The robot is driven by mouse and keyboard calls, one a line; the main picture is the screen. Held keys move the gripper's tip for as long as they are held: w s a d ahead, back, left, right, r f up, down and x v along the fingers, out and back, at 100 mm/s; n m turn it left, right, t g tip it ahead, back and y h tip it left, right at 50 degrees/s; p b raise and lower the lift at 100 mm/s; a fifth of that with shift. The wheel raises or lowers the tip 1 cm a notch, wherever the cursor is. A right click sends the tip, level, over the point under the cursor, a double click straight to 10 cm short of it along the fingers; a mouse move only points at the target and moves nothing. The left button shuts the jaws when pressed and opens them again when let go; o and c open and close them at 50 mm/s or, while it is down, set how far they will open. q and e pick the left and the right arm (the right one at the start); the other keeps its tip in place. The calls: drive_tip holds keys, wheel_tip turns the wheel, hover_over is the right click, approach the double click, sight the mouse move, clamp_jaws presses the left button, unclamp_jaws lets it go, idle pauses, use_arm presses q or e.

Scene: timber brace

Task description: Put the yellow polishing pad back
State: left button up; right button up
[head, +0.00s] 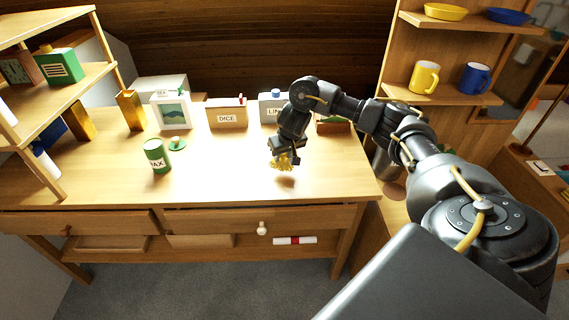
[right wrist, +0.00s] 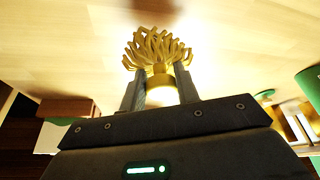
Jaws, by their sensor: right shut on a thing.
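The yellow polishing pad (head: 283,163), a shaggy bundle of yellow strands on a short round yellow base, is held in my right gripper (head: 284,150). In the right wrist view the pad (right wrist: 157,48) sticks out past the fingertips, and the two fingers (right wrist: 160,92) close on its base from both sides. In the head view it hangs strands down above the right half of the wooden desktop, with a shadow below it. A green wax tin (head: 157,156) stands to its left, with a green lid-like disc (head: 177,145) behind it. My left gripper is out of view.
Shelves stand at left (head: 75,85) and right (head: 445,93), the right one with mugs and bowls. The front middle desktop is clear.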

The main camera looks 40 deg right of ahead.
sight(284, 161)
wheel_tip(284, 161, down, 3)
drive_tip(key=shift+d+r, duration=0.1)
drive_tip(key=shift+d, duration=0.05)
drive_tip(key=shift+f, duration=0.35)
drive_tip(key=o, duration=0.9)
drive_tip(key=shift+f, duration=0.15)
